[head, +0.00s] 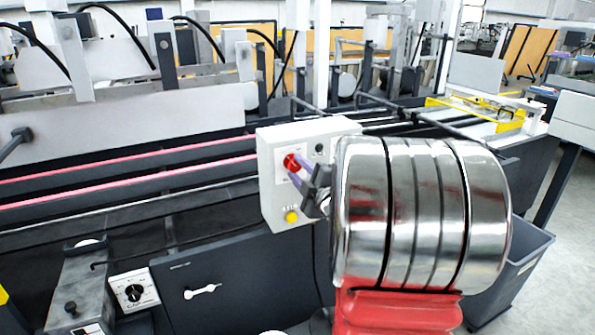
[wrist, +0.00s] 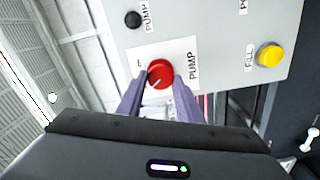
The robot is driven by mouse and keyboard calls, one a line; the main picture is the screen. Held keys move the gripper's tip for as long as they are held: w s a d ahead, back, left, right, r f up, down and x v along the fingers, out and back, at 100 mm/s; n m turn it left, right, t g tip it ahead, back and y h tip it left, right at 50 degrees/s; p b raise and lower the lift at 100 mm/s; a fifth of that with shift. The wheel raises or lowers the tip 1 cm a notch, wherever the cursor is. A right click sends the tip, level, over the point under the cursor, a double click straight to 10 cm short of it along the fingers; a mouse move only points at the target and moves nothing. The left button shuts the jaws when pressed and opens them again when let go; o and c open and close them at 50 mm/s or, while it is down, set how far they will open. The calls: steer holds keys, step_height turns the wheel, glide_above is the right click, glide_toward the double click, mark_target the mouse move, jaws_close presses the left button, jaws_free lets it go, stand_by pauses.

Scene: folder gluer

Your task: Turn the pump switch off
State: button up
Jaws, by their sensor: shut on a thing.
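The pump switch is a round red knob (wrist: 160,73) on a white plate marked PUMP, on the face of a light grey control box (wrist: 220,25). A pale line on the knob points to the lower left in the wrist view. In the head view the knob (head: 291,162) shows at the upper left of the box (head: 270,190). My gripper (wrist: 160,82) is shut on the knob, with one purple finger on each side of it. In the head view my arm hides the right part of the box and some of the gripper.
A yellow button (wrist: 269,55) marked FILL and a black button (wrist: 133,19) share the box face. A separate dial (head: 134,292) sits low at the left. Machine rails (head: 130,165) run behind the box, and a dark bin (head: 515,275) stands at the right.

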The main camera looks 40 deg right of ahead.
steer(key=shift+w+a+f, duration=0.1)
steer(key=shift+a+f, duration=0.05)
steer(key=shift+a, duration=0.1)
steer(key=o, duration=1)
steer(key=shift+d, duration=0.15)
steer(key=v, duration=1.4)
steer(key=shift+w, duration=0.1)
